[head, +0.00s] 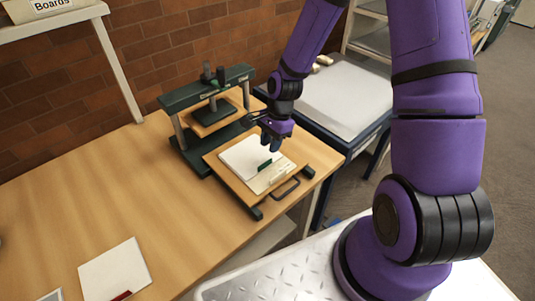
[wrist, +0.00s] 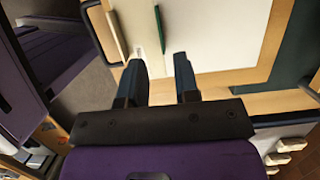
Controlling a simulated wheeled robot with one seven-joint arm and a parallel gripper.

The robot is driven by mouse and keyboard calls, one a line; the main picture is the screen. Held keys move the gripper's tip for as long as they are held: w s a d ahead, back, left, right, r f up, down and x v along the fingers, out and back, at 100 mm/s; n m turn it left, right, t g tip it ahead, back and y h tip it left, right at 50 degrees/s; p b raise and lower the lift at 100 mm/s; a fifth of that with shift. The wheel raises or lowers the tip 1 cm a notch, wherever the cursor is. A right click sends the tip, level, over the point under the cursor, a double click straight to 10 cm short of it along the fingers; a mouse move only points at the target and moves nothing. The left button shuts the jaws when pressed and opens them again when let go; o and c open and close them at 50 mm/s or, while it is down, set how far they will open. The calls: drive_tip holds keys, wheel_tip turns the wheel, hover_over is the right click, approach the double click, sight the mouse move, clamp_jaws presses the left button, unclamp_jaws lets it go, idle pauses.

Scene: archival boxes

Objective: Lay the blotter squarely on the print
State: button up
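A white sheet with a green tab (head: 245,156), which looks like the blotter, lies on the wooden sliding board (head: 226,181) of the press. A paler sheet with a cream tab (head: 271,178), apparently the print, shows beside the green tab; the rest seems covered. In the wrist view the white sheet (wrist: 215,35) lies beyond the fingers, with its green tab (wrist: 160,29) and the cream tab (wrist: 114,28) near its left. My gripper (head: 273,143) is above the board's right side. Its two fingers (wrist: 160,80) are apart with nothing between them.
The green press (head: 182,132) stands behind the board, which has a dark handle (head: 287,188). Another white sheet with a red tab (head: 115,272) lies at the table's front left. A pale-topped stand (head: 340,95) is at the right. The table's middle is clear.

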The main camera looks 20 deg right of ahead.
drive_tip(key=s+d+r+n+t+h, duration=0.2)
drive_tip(key=s+r+n, duration=0.2)
drive_tip(key=r, duration=0.9)
drive_tip(key=s+d+r+n+t+h, duration=0.1)
drive_tip(key=s+d+r+n, duration=0.2)
drive_tip(key=r, duration=1)
drive_tip(key=s+r+n+t, duration=0.3)
drive_tip(key=s+r+n, duration=0.4)
drive_tip(key=s+r, duration=0.3)
drive_tip(key=s, duration=0.4)
drive_tip(key=shift+s+r, duration=0.3)
drive_tip(key=shift+r, duration=0.05)
drive_tip(key=shift+c, duration=0.2)
